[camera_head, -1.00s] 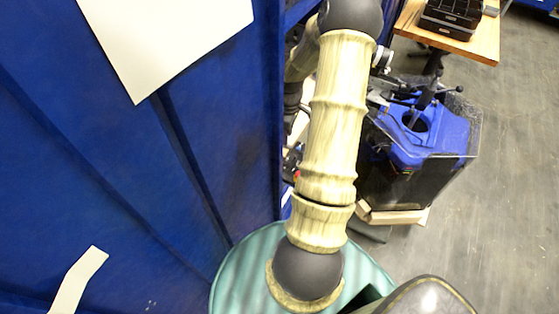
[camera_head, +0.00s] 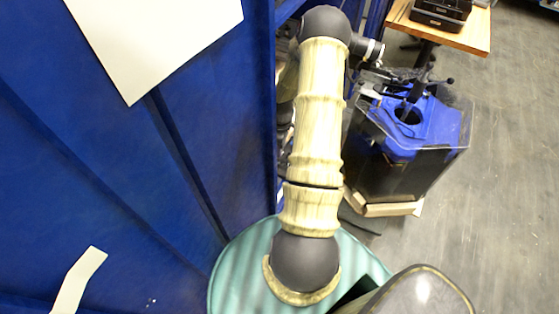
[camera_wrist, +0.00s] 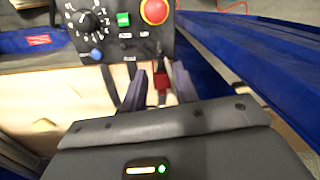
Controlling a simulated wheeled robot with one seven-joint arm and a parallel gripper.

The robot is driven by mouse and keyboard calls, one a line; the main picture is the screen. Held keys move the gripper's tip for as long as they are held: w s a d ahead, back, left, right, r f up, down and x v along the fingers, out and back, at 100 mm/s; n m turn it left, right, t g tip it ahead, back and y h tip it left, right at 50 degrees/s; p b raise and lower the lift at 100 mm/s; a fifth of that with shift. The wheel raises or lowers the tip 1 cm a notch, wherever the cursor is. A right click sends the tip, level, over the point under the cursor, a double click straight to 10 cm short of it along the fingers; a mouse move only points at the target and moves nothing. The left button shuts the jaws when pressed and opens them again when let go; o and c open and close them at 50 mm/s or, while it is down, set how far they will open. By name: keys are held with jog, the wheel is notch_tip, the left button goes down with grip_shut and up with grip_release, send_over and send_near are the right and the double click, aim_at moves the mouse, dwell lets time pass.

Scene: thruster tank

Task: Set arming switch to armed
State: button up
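In the wrist view a dark control panel (camera_wrist: 112,42) is at the top. I cannot tell which control is the arming switch; the labels are too blurred. A small red part (camera_wrist: 161,85) hangs below the panel, seen in the gap between my fingers. My gripper (camera_wrist: 159,82) is open, its two dark fingers apart below the panel, with nothing visibly held. In the head view my arm hides the panel.
In the head view a tall blue wall (camera_head: 90,180) stands close on the left of my arm. A dark tank with a blue top (camera_head: 432,122) stands to the right, and a wooden table (camera_head: 470,35) is behind it. The grey floor (camera_head: 500,220) at right is clear.

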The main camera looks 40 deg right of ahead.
aim_at(280, 165)
jog(key=f, duration=0.4)
jog(key=f+p, duration=0.1)
jog(key=f, duration=0.3)
jog(key=shift+s+a+f, duration=0.15)
jog(key=shift+a+f, duration=0.05)
jog(key=shift+f, duration=0.2)
grip_shut()
